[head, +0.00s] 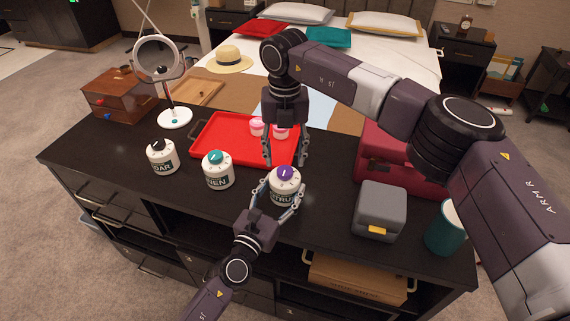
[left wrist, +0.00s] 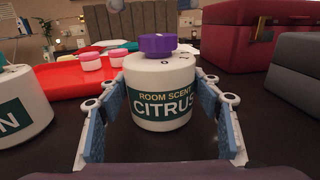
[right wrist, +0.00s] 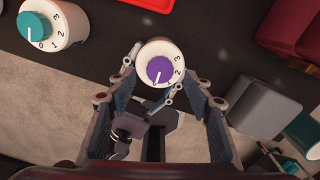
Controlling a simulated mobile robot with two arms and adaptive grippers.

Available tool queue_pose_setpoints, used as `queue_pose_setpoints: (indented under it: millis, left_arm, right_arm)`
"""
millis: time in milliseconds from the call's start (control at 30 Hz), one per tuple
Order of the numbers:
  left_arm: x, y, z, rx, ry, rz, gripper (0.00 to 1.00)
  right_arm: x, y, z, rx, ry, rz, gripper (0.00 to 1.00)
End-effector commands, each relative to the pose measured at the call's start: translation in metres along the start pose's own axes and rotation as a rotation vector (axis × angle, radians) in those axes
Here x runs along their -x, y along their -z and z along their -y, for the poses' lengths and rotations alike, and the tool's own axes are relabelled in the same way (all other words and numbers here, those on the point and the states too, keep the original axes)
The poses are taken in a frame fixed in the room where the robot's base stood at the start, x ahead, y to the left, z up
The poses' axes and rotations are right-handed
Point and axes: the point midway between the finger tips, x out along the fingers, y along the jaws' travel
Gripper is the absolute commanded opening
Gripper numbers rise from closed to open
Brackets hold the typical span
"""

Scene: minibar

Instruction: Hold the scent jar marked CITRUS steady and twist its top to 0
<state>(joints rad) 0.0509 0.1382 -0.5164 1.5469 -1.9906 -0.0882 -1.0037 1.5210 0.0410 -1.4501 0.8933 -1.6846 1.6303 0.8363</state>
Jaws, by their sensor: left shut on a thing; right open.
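The CITRUS scent jar (head: 284,190) is white with a dark green label and a purple top (head: 285,173). It stands upright near the dresser's front edge. My left gripper (head: 279,200) is shut on the jar, one finger on each side; the left wrist view shows the label (left wrist: 163,106) between them. My right gripper (head: 286,161) points down, open and empty, above and just behind the jar. In the right wrist view the purple top (right wrist: 160,70) shows a white mark, with numbers around it on the jar's upper face. I cannot tell which number the mark meets.
A teal-topped jar (head: 217,170) and a black-topped jar (head: 161,157) stand to the left. A red tray (head: 222,150) with pink-lidded pots lies behind. A grey box (head: 379,210), a teal cup (head: 444,228) and a dark red case (head: 385,160) stand to the right.

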Motion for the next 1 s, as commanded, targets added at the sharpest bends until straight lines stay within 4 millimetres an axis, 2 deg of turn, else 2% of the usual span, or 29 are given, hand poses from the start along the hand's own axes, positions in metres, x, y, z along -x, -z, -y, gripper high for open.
queue_pose_setpoints:
  millis: [33,200,400,567,867,900,1000]
  left_arm:
    - [0.000,0.001,0.000,0.000,0.000,-0.001,0.29]
    - [0.000,0.001,0.000,0.000,0.000,-0.001,0.29]
    - [0.000,0.001,0.000,0.000,0.000,-0.001,0.29]
    - [0.000,0.001,0.000,0.000,0.000,-0.001,0.29]
    - [0.000,0.000,0.000,0.000,0.000,-0.001,0.29]
    - [0.000,0.000,0.000,0.000,0.000,-0.001,0.60]
    - [0.000,0.000,0.000,0.000,0.000,0.000,0.71]
  right_arm:
    - [0.013,-0.001,0.000,0.000,-0.001,0.003,0.47]
    - [0.049,-0.001,0.000,-0.002,0.000,0.003,0.47]
    - [0.075,-0.001,0.000,-0.002,0.000,0.001,0.47]
    - [0.081,0.000,0.000,-0.001,0.000,-0.001,0.47]
    - [0.081,0.000,0.000,-0.001,0.001,0.000,0.47]
    - [0.081,0.000,0.000,-0.001,0.001,0.000,0.47]
    - [0.081,0.000,0.000,-0.001,0.001,0.000,0.47]
